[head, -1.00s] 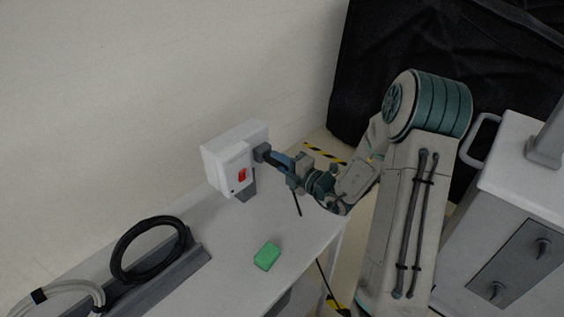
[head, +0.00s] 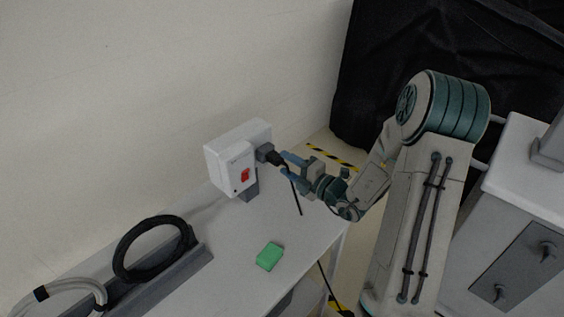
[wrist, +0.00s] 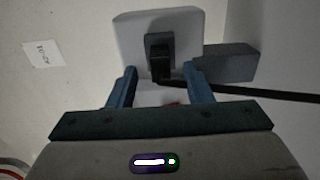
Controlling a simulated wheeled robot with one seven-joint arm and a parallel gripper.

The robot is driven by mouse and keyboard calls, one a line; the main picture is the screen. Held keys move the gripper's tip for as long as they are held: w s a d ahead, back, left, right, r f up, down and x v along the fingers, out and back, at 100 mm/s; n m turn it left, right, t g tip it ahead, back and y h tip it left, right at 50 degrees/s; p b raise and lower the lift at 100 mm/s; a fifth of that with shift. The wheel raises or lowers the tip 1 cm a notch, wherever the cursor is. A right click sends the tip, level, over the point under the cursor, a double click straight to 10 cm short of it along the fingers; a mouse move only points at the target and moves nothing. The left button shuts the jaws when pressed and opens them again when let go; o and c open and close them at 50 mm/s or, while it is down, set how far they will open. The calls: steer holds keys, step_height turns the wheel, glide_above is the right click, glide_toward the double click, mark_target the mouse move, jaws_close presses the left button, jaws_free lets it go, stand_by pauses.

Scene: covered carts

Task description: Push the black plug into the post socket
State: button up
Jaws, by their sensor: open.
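The white post socket box (head: 230,163) with a red switch stands on the bench near the wall. The black plug (head: 276,158) sits at the grey socket on the box's right side, and its cord hangs down. In the wrist view the plug (wrist: 160,66) is seated against the dark socket on the white box (wrist: 125,35); how deep it sits I cannot tell. My gripper (head: 290,168) is open, just right of the plug. In the wrist view its blue fingers (wrist: 160,85) stand apart on either side of the plug's rear and cord, not touching it.
A green block (head: 269,256) lies on the bench (head: 225,270). A coiled black cable (head: 150,248) and a grey cable (head: 70,290) lie at the left by a grey rail. A grey-white cabinet (head: 520,200) stands at the right.

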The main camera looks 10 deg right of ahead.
steer(key=v, duration=1)
steer(key=shift+s+d+b, duration=0.15)
steer(key=shift+b, duration=0.25)
steer(key=s+a+r+n+g, duration=0.2)
steer(key=s+a+n+g, duration=1.1)
steer(key=n, duration=1)
steer(key=s+d+r+n+h, duration=0.2)
steer(key=n+h, duration=0.3)
steer(key=n, duration=0.7)
steer(key=s+d+r+n+t+h, duration=0.1)
steer(key=s+d+n+h, duration=0.3)
steer(key=n, duration=0.7)
steer(key=shift+d+r+n+h, duration=0.25)
steer(key=shift+r+n+h, duration=0.15)
steer(key=shift+r+h, duration=0.45)
